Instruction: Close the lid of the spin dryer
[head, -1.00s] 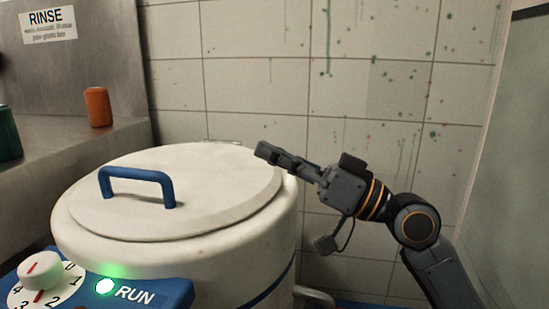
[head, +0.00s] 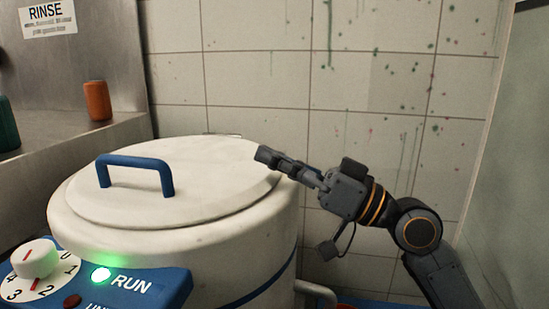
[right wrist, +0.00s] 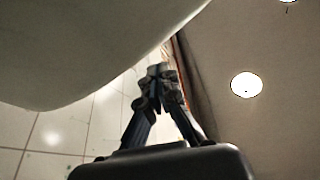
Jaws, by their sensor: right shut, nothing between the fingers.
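The spin dryer (head: 225,240) is a white drum in the head view. Its round white lid (head: 215,190) lies flat over the top, with a blue handle (head: 135,162). My right gripper (head: 262,155) is shut and empty, its fingertips at the right rim of the lid. Whether they touch the rim I cannot tell. My left gripper is not in view.
A blue panel (head: 165,285) with a white dial (head: 33,262) and a green-lit RUN lamp (head: 101,275) is at the front left. A steel ledge at the left holds an orange bottle (head: 97,101) and a green one (head: 8,125). A tiled wall (head: 260,75) stands behind.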

